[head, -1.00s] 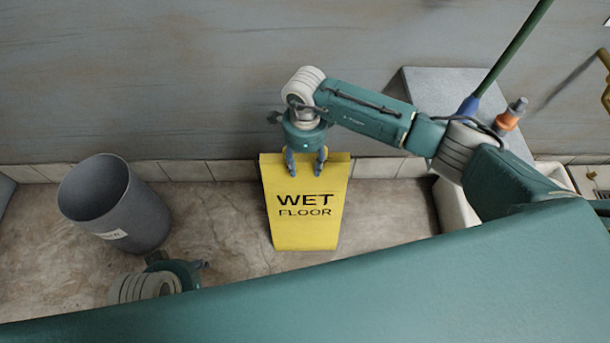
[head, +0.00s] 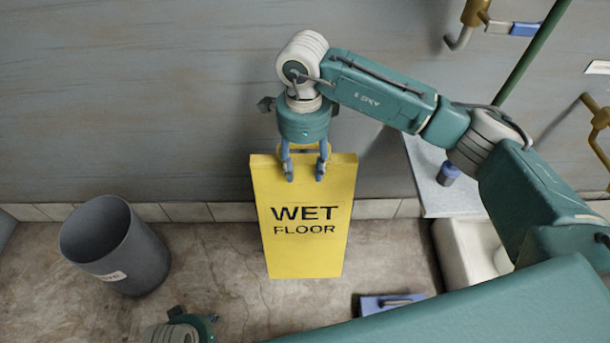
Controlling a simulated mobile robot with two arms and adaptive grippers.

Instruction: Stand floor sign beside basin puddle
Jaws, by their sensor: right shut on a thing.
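The yellow floor sign (head: 304,205), lettered "WET FLOOR", is folded nearly flat and upright in front of the wall. My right gripper (head: 305,172) is shut on its top edge from above. The sign seems to hang above the floor, though its lower edge's clearance is hard to judge. A white basin (head: 465,255) stands at the right, partly hidden by my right arm. No puddle can be made out. Only part of my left gripper (head: 190,325) shows at the bottom left, and its fingers cannot be read.
A grey bin (head: 116,258) stands left of the sign. A blue object with a handle (head: 390,303) lies on the floor right of the sign. A grey ledge (head: 440,190) and a green pole (head: 530,55) are at the right. Open stone floor (head: 215,265) lies between bin and sign.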

